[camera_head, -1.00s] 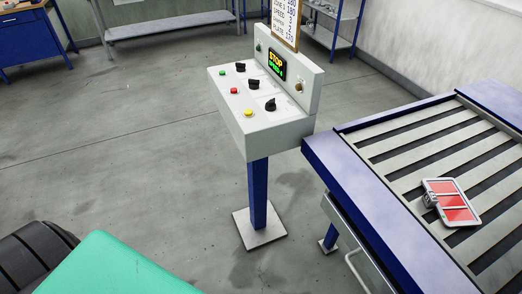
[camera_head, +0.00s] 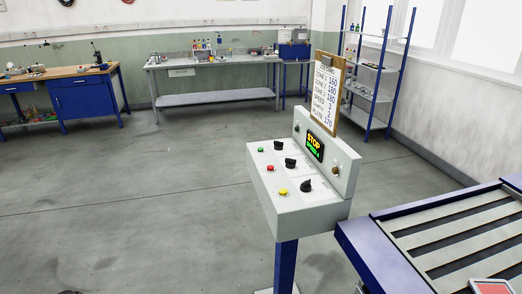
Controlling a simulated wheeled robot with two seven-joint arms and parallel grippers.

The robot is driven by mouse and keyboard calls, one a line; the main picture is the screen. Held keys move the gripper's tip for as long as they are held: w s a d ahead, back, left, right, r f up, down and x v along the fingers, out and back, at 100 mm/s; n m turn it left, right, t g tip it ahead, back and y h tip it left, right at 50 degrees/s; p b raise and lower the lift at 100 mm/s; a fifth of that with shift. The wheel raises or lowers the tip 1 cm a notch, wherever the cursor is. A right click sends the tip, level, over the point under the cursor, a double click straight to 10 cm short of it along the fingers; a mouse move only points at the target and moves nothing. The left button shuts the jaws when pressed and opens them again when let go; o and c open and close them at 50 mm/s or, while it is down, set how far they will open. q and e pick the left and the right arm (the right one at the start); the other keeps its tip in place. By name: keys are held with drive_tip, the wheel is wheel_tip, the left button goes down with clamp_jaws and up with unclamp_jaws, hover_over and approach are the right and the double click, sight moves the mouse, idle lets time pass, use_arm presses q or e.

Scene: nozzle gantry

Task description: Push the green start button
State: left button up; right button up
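The green start button (camera_head: 261,150) is a small round button at the far left corner of the sloped top of a grey control box (camera_head: 300,218). A red button (camera_head: 270,168) and a yellow button (camera_head: 283,192) lie in the same row nearer to me. Black knobs (camera_head: 290,163) stand to their right. The box's small display (camera_head: 315,146) reads STOP in yellow with green text below. Neither of my grippers shows in the head view.
The box stands on a blue post (camera_head: 286,264). A blue-framed slatted table (camera_head: 385,258) is close on its right, with a red and grey plate (camera_head: 492,287) at the bottom edge. A clipboard (camera_head: 326,92) rises behind the box. The floor (camera_head: 130,215) to the left is clear.

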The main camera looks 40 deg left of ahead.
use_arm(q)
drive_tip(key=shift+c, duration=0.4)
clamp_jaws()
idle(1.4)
